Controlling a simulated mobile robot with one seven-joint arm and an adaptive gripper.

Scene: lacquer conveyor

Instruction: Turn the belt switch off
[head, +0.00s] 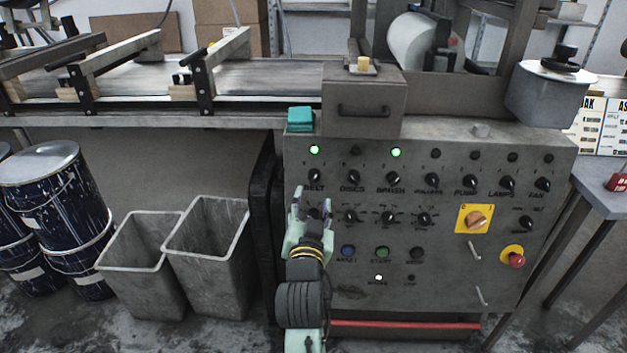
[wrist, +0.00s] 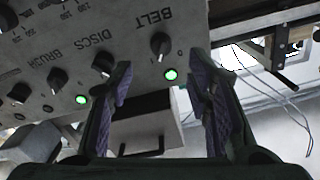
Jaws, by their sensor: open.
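The grey control panel (head: 455,235) fills the right half of the head view. Its belt switch (head: 314,177), a small black knob above the word BELT, sits at the top left of the panel. The green belt lamp (head: 314,150) above it is lit. In the wrist view the lettering is upside down; the belt switch (wrist: 160,44) and its lit lamp (wrist: 171,74) show between and beyond the fingers. My gripper (head: 313,203) is open and empty just below the belt switch in the head view. Its fingers (wrist: 160,88) do not visibly touch the knob.
The discs switch (head: 352,177) and brush switch (head: 392,177) are close to the right; the brush lamp (head: 396,152) is lit. A grey box with a handle (head: 363,112) juts out above the panel. Two grey bins (head: 207,240) stand left. A red emergency button (head: 516,260) is far right.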

